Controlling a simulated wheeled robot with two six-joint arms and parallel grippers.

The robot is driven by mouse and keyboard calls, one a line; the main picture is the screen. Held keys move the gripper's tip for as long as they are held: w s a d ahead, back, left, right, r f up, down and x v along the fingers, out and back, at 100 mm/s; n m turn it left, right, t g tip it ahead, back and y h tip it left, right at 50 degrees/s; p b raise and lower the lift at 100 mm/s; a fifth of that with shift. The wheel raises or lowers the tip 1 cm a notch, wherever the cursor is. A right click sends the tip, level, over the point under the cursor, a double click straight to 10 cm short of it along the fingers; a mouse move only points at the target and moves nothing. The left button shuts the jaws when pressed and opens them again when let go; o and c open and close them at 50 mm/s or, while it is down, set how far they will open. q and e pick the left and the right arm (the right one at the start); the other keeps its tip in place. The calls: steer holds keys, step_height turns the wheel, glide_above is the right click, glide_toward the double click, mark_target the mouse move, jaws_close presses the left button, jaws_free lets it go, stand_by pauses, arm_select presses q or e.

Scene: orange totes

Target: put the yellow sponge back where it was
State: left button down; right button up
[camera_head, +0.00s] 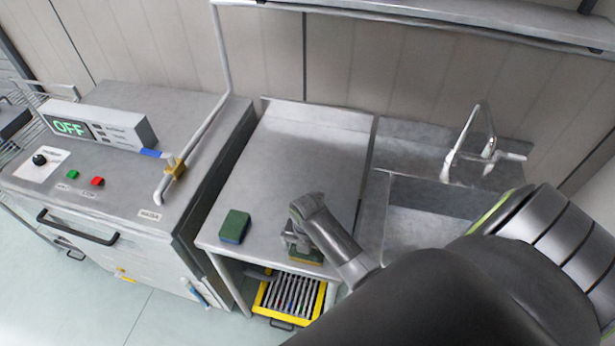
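The yellow sponge (306,260), with a green top, lies at the front edge of the steel counter, partly hidden under my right gripper. My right gripper (296,246) comes in from the right and is right at the sponge, over its upper left part. Whether the fingers are closed on it or apart cannot be made out. A second sponge (235,226), green on top with a blue side, lies on the counter to the left. My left gripper is not in view.
The steel counter (300,150) is bare behind the sponges. A sink (425,228) with a tap (468,135) is to the right. A machine with an "OFF" display (70,128) stands left. A yellow-framed rack (290,297) sits below the counter front.

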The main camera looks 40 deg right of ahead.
step_height(320, 180, up, 9)
steer(key=shift+w+r+b, duration=0.1)
steer(key=shift+r+b, duration=0.1)
steer(key=shift+b, duration=0.85)
steer(key=shift+r+p, duration=1.1)
steer(key=shift+r, duration=0.4)
steer(key=shift+f, duration=0.1)
